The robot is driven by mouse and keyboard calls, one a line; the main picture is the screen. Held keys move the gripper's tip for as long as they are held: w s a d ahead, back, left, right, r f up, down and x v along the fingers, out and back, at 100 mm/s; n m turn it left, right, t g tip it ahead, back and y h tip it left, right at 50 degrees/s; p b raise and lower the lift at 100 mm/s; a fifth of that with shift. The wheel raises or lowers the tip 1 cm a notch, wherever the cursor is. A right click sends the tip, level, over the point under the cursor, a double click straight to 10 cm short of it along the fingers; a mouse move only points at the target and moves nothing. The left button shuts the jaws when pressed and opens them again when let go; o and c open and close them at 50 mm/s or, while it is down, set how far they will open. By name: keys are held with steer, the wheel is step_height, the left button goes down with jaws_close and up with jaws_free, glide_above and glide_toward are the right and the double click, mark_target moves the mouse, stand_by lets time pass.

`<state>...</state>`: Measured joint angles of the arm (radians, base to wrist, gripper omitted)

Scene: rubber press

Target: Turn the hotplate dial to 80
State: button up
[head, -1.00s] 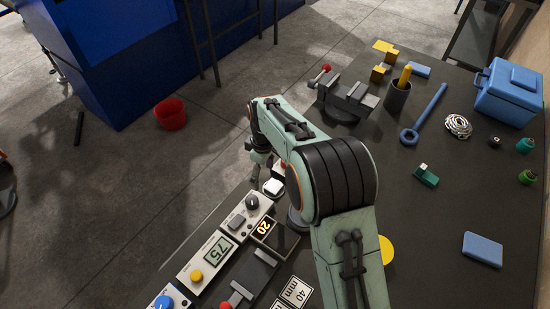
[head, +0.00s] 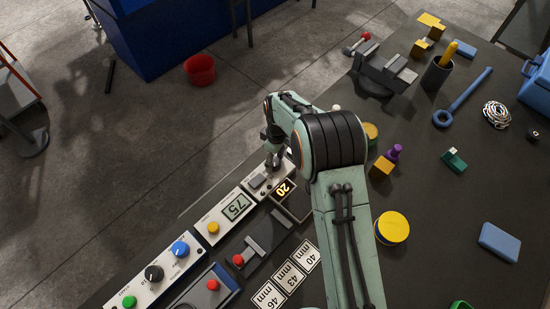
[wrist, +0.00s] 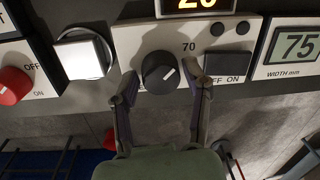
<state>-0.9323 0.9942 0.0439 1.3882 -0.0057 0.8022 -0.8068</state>
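The hotplate dial (wrist: 160,73) is a dark round knob with a white pointer line, on a light panel (wrist: 130,45) in the wrist view. The pointer slants up and right, near the printed 70. My gripper (wrist: 160,82) has its fingers spread on either side of the dial; a narrow gap seems to show, but contact is unclear. In the head view my gripper (head: 272,161) is over the hotplate panel (head: 256,192) and hides the dial. The lit display (head: 283,188) reads 20. No 80 mark is readable.
An OFF/ON switch (wrist: 228,63) sits right of the dial in the wrist view, with a width display (wrist: 298,45) reading 75 beyond it.

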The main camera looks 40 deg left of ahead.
steer(key=c, duration=0.6)
steer(key=shift+o, duration=0.2)
steer(key=m, duration=0.5)
steer(key=shift+m, duration=0.3)
steer(key=m, duration=0.6)
steer(key=shift+d+y, duration=0.1)
steer(key=shift+y, duration=0.2)
steer(key=o, duration=1.2)
steer(key=shift+c, duration=0.2)
